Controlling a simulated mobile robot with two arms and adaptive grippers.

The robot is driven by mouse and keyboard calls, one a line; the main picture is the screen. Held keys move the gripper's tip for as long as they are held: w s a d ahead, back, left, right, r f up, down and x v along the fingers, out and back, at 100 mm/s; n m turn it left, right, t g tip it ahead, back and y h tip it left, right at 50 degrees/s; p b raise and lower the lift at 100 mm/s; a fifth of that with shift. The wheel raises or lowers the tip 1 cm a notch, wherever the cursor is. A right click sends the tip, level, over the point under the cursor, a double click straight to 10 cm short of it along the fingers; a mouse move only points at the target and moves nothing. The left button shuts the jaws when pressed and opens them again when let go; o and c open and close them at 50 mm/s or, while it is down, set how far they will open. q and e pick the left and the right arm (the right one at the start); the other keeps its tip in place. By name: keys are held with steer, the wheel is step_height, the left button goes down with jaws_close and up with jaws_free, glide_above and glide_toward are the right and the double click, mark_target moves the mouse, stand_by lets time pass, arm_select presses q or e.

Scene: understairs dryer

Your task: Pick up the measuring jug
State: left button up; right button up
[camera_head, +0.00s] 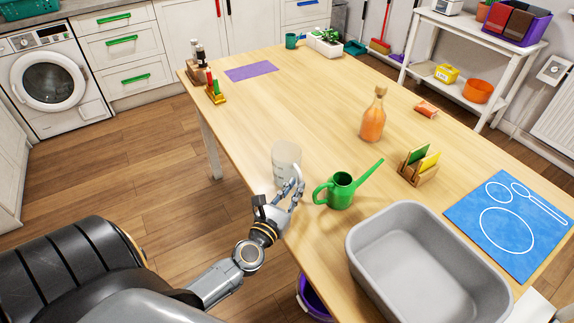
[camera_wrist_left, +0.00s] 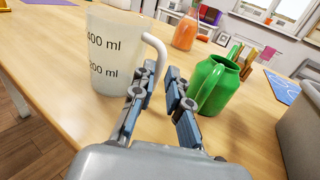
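The measuring jug (camera_head: 286,158) is a pale translucent cup near the table's left edge. In the left wrist view the jug (camera_wrist_left: 108,58) stands upright at the left, showing 400 ml and 200 ml marks, with its white handle towards my fingers. My left gripper (camera_head: 292,190) is at the handle side of the jug. In the left wrist view its fingers (camera_wrist_left: 166,78) are apart, and the left finger overlaps the handle's lower part. I cannot tell whether they touch. My right gripper is not in view.
A green watering can (camera_head: 341,190) stands close to the right of my left gripper. A grey basin (camera_head: 372,246) fills the near table end. An orange bottle (camera_head: 373,122) and a card holder (camera_head: 417,176) stand farther off. The table middle is clear.

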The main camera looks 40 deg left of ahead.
mark_target(299, 180)
arm_select(q)
steer(key=w, duration=0.4)
steer(key=shift+a, duration=0.35)
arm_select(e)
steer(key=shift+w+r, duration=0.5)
arm_select(q)
jaws_close()
steer(key=shift+r, duration=0.1)
